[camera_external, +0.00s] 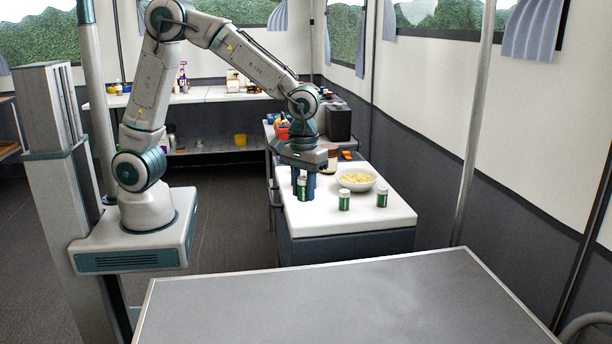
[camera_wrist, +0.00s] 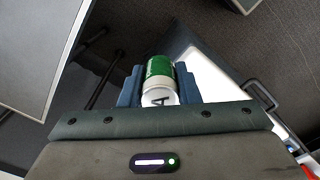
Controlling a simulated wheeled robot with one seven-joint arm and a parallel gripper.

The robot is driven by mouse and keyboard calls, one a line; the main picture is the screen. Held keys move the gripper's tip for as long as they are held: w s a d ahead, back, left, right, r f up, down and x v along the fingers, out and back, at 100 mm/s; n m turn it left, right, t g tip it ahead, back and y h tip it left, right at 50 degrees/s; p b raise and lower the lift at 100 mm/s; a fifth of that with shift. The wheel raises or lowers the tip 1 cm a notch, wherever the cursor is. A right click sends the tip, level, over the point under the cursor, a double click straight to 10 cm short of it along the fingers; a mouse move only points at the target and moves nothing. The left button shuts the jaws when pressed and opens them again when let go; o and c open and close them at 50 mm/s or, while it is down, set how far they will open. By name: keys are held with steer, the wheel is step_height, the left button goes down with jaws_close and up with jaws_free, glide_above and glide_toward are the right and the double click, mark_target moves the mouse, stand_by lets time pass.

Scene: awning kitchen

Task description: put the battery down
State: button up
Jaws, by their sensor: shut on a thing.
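My gripper (camera_external: 306,184) points down over the left part of the white counter (camera_external: 360,222). Its blue fingers are shut on a battery (camera_external: 303,189), a small green cylinder with a white end. In the wrist view the battery (camera_wrist: 160,82) sits between the two fingers (camera_wrist: 158,88), its white end with a dark letter facing the camera. It is upright, near the counter's left edge; I cannot tell whether its bottom touches the counter. Two similar green-and-white cylinders stand on the counter to the right, one nearer the front edge (camera_external: 344,201) and one farther right (camera_external: 382,198).
A white bowl of yellow food (camera_external: 356,179) stands behind the cylinders. A brown jar (camera_external: 332,158) and a dark appliance (camera_external: 338,122) are farther back. A bare grey table (camera_external: 330,305) fills the foreground. The counter's front right is clear.

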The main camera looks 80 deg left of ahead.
steer(key=s+d+m, duration=0.7)
steer(key=s+d, duration=1.7)
glide_above(260, 295)
step_height(260, 295, down, 6)
steer(key=shift+w+f, duration=0.1)
steer(key=shift+f, duration=2)
steer(key=shift+f, duration=0.2)
steer(key=o, duration=1)
steer(key=shift+o, duration=0.2)
